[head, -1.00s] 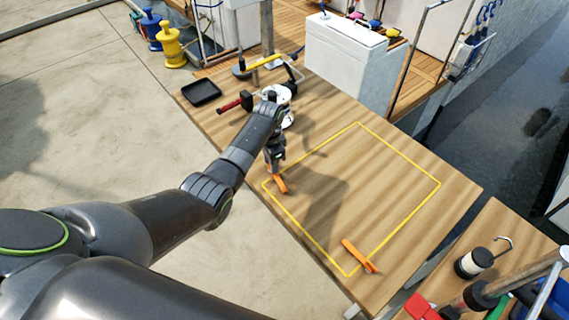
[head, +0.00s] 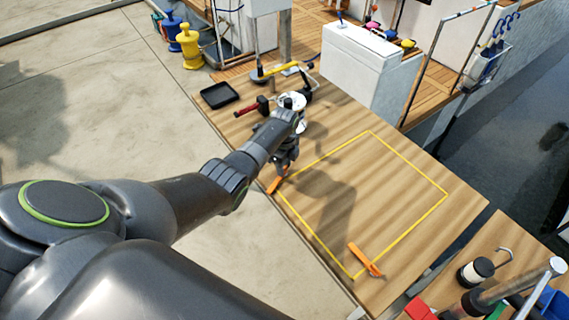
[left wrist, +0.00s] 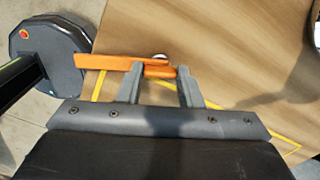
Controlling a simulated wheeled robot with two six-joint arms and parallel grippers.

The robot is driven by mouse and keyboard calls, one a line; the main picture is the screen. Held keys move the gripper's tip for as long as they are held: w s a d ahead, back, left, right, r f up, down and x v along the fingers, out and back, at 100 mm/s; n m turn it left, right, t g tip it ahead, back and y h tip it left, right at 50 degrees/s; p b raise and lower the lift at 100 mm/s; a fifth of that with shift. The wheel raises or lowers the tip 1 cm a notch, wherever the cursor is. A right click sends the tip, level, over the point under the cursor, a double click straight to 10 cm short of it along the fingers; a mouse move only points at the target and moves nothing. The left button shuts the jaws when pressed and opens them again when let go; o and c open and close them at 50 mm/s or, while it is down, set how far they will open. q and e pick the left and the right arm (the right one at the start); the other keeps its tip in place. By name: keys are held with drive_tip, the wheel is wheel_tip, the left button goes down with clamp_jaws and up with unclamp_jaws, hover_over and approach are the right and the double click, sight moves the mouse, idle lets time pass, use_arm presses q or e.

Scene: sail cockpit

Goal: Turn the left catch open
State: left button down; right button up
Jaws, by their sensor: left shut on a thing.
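The left catch (head: 274,186) is an orange lever at the near left corner of the yellow outline on the wooden table. In the left wrist view its long flat arm (left wrist: 108,63) points left, out past the table edge. A small shiny round part shows behind it. My left gripper (head: 283,170) is over this catch; in the left wrist view its grey fingers (left wrist: 161,74) are shut on the catch near its short orange end. A second orange catch (head: 362,258) lies at the front corner of the outline, apart from the gripper. My right gripper is not seen.
The yellow outline (head: 410,170) encloses bare wood. A black tray (head: 219,95) and a red-handled hammer (head: 250,106) lie behind my left arm. A white box (head: 357,75) stands at the back. A cluttered second table (head: 515,235) is at the right.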

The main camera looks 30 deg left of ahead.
use_arm(q)
drive_tip(key=m, duration=0.2)
drive_tip(key=shift+w+r+m, duration=0.1)
drive_tip(key=shift+m, duration=1.2)
drive_tip(key=c, duration=1)
unclamp_jaws()
drive_tip(key=shift+r+p, duration=0.3)
drive_tip(key=shift+r, duration=0.05)
wheel_tip(320, 180, up, 17)
drive_tip(key=b, duration=0.1)
drive_tip(key=shift+f, duration=0.2)
